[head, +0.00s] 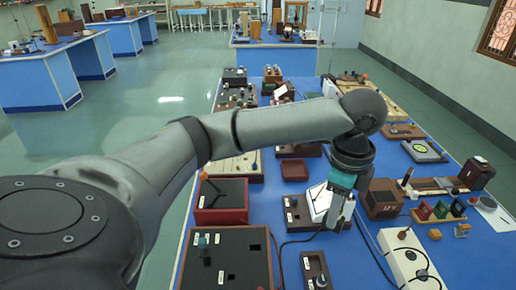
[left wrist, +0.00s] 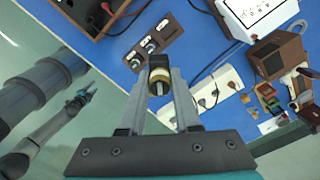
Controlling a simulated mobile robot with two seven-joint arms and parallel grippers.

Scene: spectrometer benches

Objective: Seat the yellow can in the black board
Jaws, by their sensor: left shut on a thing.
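My left gripper (head: 338,218) reaches down over the blue bench and is shut on the yellow can. The head view does not show the can clearly. A small dark board (head: 317,269) with labels lies just nearer to me; it also shows in the left wrist view (left wrist: 174,38), with two round fittings. A larger black-topped board (head: 232,262) with square openings lies to its left. My right arm appears small in the left wrist view; its fingers (left wrist: 86,95) are unclear.
A white instrument (head: 320,200) stands behind the gripper, with a brown box (head: 382,197) to its right. A cream board (head: 405,250) lies at right. A red box (head: 220,200) stands at left. Cables cross the bench. Bare blue surface shows around the small board.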

